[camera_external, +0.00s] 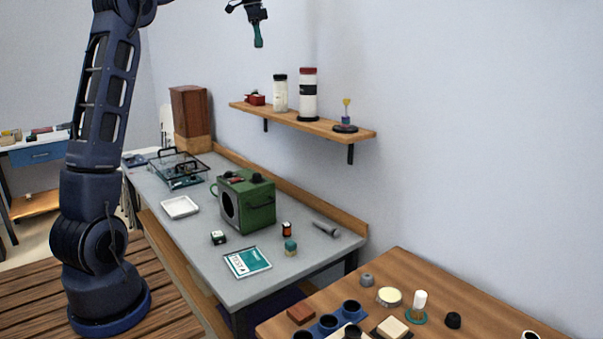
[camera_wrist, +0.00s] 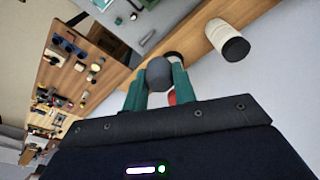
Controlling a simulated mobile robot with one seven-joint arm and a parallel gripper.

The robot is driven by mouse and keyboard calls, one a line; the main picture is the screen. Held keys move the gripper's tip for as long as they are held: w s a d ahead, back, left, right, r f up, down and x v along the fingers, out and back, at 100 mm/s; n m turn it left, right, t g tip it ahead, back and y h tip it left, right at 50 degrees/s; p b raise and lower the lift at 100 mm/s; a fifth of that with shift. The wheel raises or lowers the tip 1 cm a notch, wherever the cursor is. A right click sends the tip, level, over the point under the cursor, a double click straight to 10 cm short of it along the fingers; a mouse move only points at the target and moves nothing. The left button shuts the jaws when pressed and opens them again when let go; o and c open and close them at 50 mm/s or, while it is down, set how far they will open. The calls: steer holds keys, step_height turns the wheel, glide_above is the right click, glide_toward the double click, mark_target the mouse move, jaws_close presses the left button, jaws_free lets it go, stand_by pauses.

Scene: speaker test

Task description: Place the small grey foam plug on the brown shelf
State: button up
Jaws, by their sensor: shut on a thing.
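In the wrist view, a small dark-grey rounded plug (camera_wrist: 158,74) sits between the teal fingers of my gripper (camera_wrist: 160,84), which is shut on it. In the external view my gripper (camera_external: 258,38) hangs high at the top, up and to the left of the wall shelf in the picture; the plug cannot be made out there. The brown shelf (camera_external: 328,127) is fixed to the wall. It also shows in the wrist view as a brown band (camera_wrist: 190,42) beyond the fingers.
On the shelf stand a red item (camera_external: 256,99), a white jar with a black lid (camera_external: 280,95), a larger red-lidded jar (camera_external: 308,100) and a small trophy-like piece (camera_external: 346,112). There are bare gaps between them. Below is a grey workbench (camera_external: 190,232) with a green box (camera_external: 258,205).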

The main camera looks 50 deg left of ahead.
steer(key=n, duration=0.2)
glide_above(329, 121)
steer(key=s, duration=0.1)
steer(key=f, duration=0.2)
step_height(329, 121, down, 25)
steer(key=shift+r, duration=0.2)
stand_by(0.4)
steer(key=shift+f, duration=0.15)
steer(key=o, duration=0.9)
steer(key=shift+o, duration=0.2)
